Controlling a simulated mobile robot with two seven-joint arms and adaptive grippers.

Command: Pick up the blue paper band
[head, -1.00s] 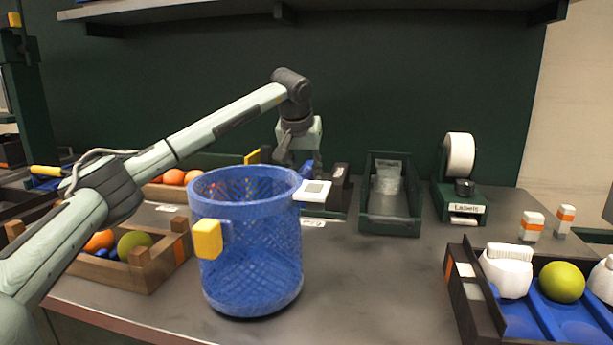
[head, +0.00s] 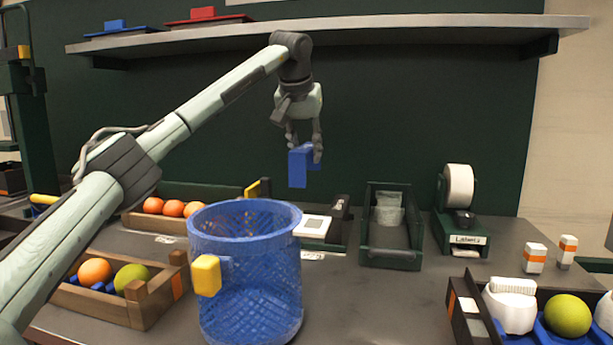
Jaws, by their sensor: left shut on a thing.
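The blue paper band (head: 298,168) is a flat-sided blue piece that hangs upright between the fingers of my left gripper (head: 304,150). The gripper points down and is shut on the band, in the air above the bench and behind the blue mesh basket. Part of the band is covered by the fingers. My right gripper does not show in the head view.
A blue mesh basket (head: 247,270) with a yellow tab stands in front. Behind it is a white-topped device (head: 313,227). A dark green bin (head: 391,256), a label dispenser (head: 467,238) and a dark tray (head: 467,322) lie to the right. A shelf (head: 380,30) hangs above.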

